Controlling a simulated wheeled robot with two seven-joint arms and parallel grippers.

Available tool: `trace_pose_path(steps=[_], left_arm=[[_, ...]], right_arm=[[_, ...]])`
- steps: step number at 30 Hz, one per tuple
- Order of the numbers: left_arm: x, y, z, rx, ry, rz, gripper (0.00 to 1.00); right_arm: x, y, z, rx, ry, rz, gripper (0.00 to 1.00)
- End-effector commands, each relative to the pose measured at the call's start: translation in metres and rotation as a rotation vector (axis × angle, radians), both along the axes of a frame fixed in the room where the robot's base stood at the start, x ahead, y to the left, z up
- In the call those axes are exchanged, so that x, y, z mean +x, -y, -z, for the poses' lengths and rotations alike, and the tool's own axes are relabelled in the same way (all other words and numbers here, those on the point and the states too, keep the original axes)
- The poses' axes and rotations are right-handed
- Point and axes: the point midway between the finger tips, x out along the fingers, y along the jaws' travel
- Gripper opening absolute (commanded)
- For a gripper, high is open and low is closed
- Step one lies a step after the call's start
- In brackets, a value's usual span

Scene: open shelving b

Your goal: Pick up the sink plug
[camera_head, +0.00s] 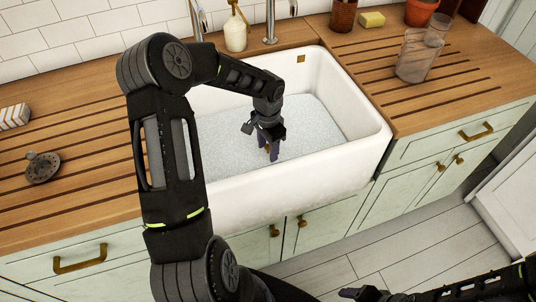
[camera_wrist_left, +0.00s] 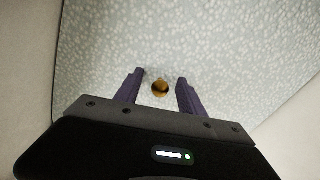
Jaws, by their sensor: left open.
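A small round brass piece (camera_wrist_left: 160,88), which looks like the sink plug, shows between my left gripper's fingers in the left wrist view; its lower part is dark. My left gripper (camera_head: 270,151) is inside the white sink (camera_head: 290,193), pointing down at its pale speckled surface. In the left wrist view the gripper (camera_wrist_left: 160,76) has its purple fingers apart, with gaps on both sides of the brass piece. In the head view the fingers mostly hide that piece. My right gripper (camera_head: 362,293) is low at the bottom edge, and its jaws are unclear.
The sink walls surround my left gripper. A soap bottle (camera_head: 235,32) and a tap (camera_head: 270,25) stand behind the sink. A round grey holed disc (camera_head: 43,167) lies on the left counter.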

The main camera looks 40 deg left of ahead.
Motion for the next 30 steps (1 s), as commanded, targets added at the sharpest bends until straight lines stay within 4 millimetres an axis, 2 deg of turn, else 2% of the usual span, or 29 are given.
trace_pose_path(steps=[18,30], left_arm=[[0.0005,-0.0003,0.0011,0.002,0.002,0.000,0.47],[0.0005,-0.0002,0.0011,0.001,0.001,0.000,0.14]], right_arm=[[0.0000,0.0000,0.0000,0.000,0.000,0.000,0.68],[0.0000,0.0000,0.0000,0.000,0.000,0.000,0.68]])
